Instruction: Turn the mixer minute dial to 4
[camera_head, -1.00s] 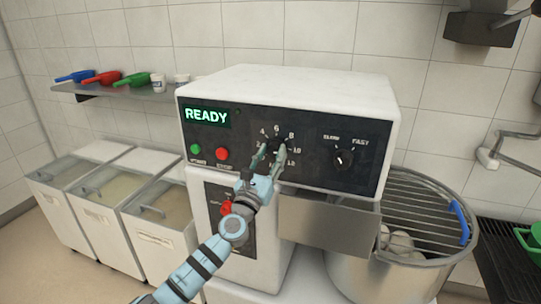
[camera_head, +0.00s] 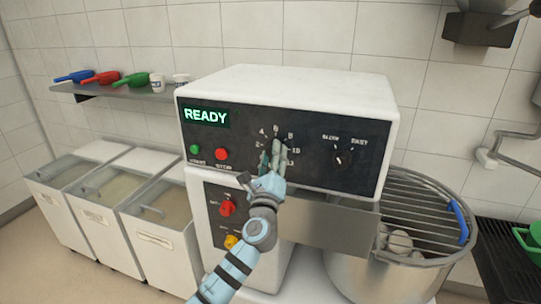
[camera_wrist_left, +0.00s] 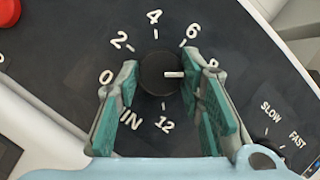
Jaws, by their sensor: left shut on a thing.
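The minute dial (camera_wrist_left: 160,80) is a round black knob with a white pointer line, ringed by white numbers on the mixer's dark panel (camera_head: 315,160). In the left wrist view the pointer points right, roughly toward the 8; the 4 (camera_wrist_left: 154,17) is at the top of the ring. The 10 is hidden behind a finger there. My left gripper (camera_head: 273,153) is shut on the dial, its green-padded fingers on either side of the knob. In the head view the fingers mostly cover the dial. My right gripper is not in view.
The display (camera_head: 206,116) reads READY. A green button (camera_head: 195,149) and red button (camera_head: 221,154) sit left of the dial; the speed knob (camera_head: 343,158) sits right. Red (camera_head: 227,208) and yellow (camera_head: 232,241) knobs are below. The mixer bowl (camera_head: 385,278) stands at lower right.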

